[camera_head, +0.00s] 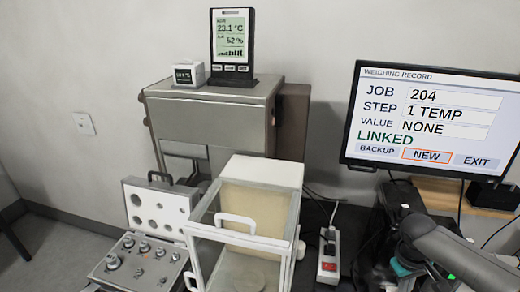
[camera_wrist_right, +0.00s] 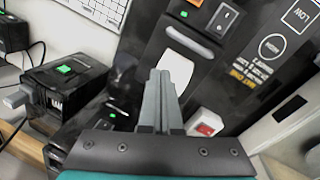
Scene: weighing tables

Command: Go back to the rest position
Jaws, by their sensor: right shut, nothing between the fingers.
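My right gripper (camera_wrist_right: 161,78) points up the middle of the right wrist view. Its grey fingers are together with nothing between them. They are over a black panel (camera_wrist_right: 255,85) with a rocker switch and printed labels; I cannot tell whether they touch it. In the head view my right arm (camera_head: 465,262) reaches in from the lower right, below the monitor (camera_head: 434,116). Its fingers are not clear there. My left gripper is not in view.
A glass-sided balance (camera_head: 245,240) and an open weight case (camera_head: 135,262) stand at the front. A power strip (camera_head: 329,258) lies right of the balance.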

